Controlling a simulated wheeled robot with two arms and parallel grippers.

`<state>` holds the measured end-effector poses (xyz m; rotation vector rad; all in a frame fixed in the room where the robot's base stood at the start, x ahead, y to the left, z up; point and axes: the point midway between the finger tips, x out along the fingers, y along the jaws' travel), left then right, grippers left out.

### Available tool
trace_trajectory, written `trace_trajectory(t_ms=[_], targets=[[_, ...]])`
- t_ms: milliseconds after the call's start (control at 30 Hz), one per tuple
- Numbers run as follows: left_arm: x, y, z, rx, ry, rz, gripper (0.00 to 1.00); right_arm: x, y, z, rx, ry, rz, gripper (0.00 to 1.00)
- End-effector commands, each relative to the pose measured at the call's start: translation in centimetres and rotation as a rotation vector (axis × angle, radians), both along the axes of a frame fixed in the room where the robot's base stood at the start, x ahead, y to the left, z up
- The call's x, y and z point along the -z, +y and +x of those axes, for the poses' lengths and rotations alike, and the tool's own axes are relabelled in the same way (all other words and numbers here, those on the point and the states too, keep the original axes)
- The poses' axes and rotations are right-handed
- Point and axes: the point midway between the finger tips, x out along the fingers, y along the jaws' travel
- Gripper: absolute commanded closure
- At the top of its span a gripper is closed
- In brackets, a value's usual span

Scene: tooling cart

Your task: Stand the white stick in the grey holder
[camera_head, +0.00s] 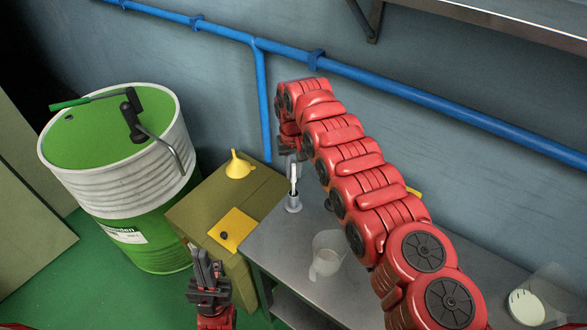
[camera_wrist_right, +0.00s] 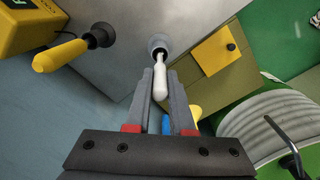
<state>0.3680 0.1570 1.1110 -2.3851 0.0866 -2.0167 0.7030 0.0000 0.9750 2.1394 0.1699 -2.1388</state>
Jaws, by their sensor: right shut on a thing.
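The white stick (camera_head: 293,181) is roughly upright above the grey holder (camera_head: 293,205), which stands on the metal cart top. In the right wrist view the stick (camera_wrist_right: 160,82) runs from between my fingers toward the round holder (camera_wrist_right: 158,43). Its thin end is at the holder's mouth; I cannot tell how deep it sits. My right gripper (camera_wrist_right: 163,95) is shut on the stick; the arm partly hides it in the head view. My left gripper (camera_head: 207,268) is low on the left, away from the stick, and its finger gap is unclear.
A clear beaker (camera_head: 327,254) stands on the cart (camera_head: 280,250). A yellow-handled tool (camera_wrist_right: 60,55) sits in a dark socket beside a yellow device (camera_wrist_right: 28,25). A yellow funnel (camera_head: 238,167) stands on an olive box. A green and white drum (camera_head: 125,190) is left.

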Motion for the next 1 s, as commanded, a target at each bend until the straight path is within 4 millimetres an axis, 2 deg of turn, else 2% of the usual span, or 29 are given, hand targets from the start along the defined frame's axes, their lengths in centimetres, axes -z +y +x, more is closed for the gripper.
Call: trace_trajectory(t_ms=[167,200,333,600,700,767,867,1000], targets=[[0.4,0.0,0.0,0.000,0.000,0.000,1.00,0.5,0.0,0.0,0.000,0.000,0.000,1.00],[0.3,0.0,0.0,0.000,0.000,0.000,1.00,0.3,0.0,0.0,0.000,0.000,0.000,0.74],[0.3,0.0,0.0,0.000,0.000,0.000,1.00,0.3,0.0,0.0,0.000,0.000,0.000,0.50],[0.2,0.0,0.0,0.000,0.000,0.000,1.00,0.2,0.0,0.0,0.000,0.000,0.000,0.49],[-0.2,0.0,0.0,0.000,0.000,0.000,1.00,-0.3,0.0,0.0,0.000,0.000,0.000,0.49],[0.5,0.0,0.0,0.000,0.000,0.000,1.00,-0.6,-0.1,0.1,0.002,-0.002,0.000,0.49],[1.2,0.0,0.0,0.000,0.000,0.000,1.00,-2.4,-0.1,0.1,0.001,-0.005,-0.001,0.49],[2.3,0.0,0.0,0.000,0.000,0.000,1.00,-5.9,0.3,0.1,-0.003,-0.005,0.001,0.49]])
